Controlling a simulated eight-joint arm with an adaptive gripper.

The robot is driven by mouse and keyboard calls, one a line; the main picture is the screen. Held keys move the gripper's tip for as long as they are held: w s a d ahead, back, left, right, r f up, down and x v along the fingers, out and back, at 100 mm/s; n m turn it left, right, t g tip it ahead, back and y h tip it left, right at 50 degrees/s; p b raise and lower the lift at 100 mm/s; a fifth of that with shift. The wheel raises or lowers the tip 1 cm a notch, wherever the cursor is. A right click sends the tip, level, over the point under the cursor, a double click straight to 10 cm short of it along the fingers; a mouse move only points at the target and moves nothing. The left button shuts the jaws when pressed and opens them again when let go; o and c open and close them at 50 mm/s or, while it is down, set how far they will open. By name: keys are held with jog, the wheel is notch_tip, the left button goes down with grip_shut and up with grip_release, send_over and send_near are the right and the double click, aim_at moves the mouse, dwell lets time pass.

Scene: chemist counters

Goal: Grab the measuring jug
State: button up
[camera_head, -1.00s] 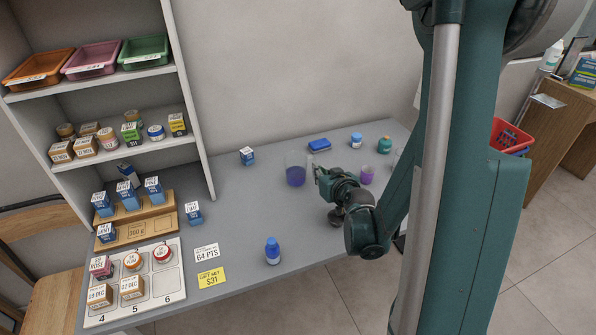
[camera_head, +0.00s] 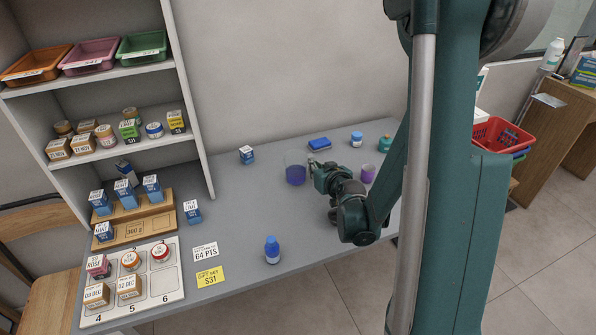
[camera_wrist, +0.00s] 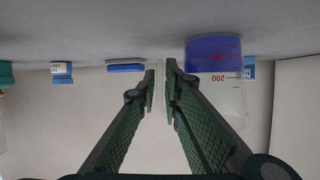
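The measuring jug (camera_head: 295,174) is a clear vessel with blue-violet liquid in its lower part. It stands upright on the grey counter near the wall. In the wrist view, which is upside down, the jug (camera_wrist: 217,65) shows at right with red marks and a 200 line. My gripper (camera_head: 314,168) is at the jug's right side, level with it. In the wrist view my gripper (camera_wrist: 160,80) has its fingertips close together, with a narrow clear strip between them that looks like the jug's handle. Contact is hard to make out.
A blue-capped bottle (camera_head: 272,250) stands nearer the front. The counter left of the jug is mostly clear.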

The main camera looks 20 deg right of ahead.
jog(key=shift+w, duration=0.15)
dwell(0.4)
grip_shut()
jog(key=shift+r, duration=0.15)
dwell(0.3)
notch_tip(320, 180, up, 10)
jog(key=p, duration=0.3)
jog(key=shift+f, duration=0.25)
dwell(0.8)
dwell(0.9)
